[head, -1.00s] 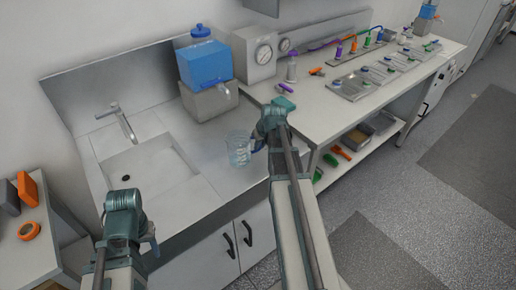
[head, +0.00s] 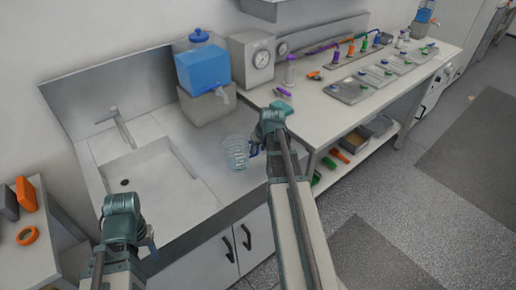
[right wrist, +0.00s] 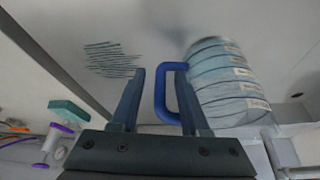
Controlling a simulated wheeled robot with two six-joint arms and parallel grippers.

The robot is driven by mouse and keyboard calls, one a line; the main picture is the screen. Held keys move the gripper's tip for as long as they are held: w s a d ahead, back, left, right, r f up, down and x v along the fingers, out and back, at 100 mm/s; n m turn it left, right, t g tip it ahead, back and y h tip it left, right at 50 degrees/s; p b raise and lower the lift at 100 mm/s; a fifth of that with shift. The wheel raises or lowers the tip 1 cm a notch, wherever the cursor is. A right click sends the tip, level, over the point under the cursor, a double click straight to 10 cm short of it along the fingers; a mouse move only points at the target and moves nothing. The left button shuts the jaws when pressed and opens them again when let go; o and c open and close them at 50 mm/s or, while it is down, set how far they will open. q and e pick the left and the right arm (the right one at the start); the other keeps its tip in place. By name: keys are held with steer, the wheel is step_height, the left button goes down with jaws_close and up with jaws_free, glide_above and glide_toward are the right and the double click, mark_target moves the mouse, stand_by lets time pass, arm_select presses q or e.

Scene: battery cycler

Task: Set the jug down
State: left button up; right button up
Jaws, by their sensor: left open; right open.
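The clear jug (head: 236,153) with a blue handle stands upright on the counter to the right of the sink, apparently resting on it. In the right wrist view the jug (right wrist: 228,88) is at the right, and its blue handle (right wrist: 161,96) lies between the fingers of my right gripper (right wrist: 160,74). The fingers are apart, with the handle close to the right-hand one. In the head view my wrist mostly hides this gripper. My left gripper (head: 149,240) is at the sink's front edge, away from the jug, mostly hidden by its own wrist, and no object shows in it.
The sink (head: 150,185) with a tap (head: 122,130) is left of the jug. A blue water container (head: 203,69) on a grey block stands behind. A workbench (head: 315,120) with trays and bottles is to the right. Counter around the jug is mostly clear.

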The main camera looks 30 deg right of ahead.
steer(key=p+v, duration=1)
steer(key=v, duration=0.1)
steer(key=shift+r, duration=0.2)
steer(key=shift+s, duration=0.1)
steer(key=s+a+n+g, duration=0.1)
steer(key=s+a, duration=0.3)
steer(key=a, duration=0.8)
steer(key=s+a+f+n+g, duration=0.1)
steer(key=s+a, duration=0.3)
steer(key=a, duration=0.8)
steer(key=s+a+n+g, duration=0.3)
steer(key=s+a, duration=0.1)
steer(key=a, duration=0.8)
steer(key=shift+a+f+h, duration=0.15)
steer(key=shift+f+h, duration=0.2)
steer(key=shift+h, duration=0.05)
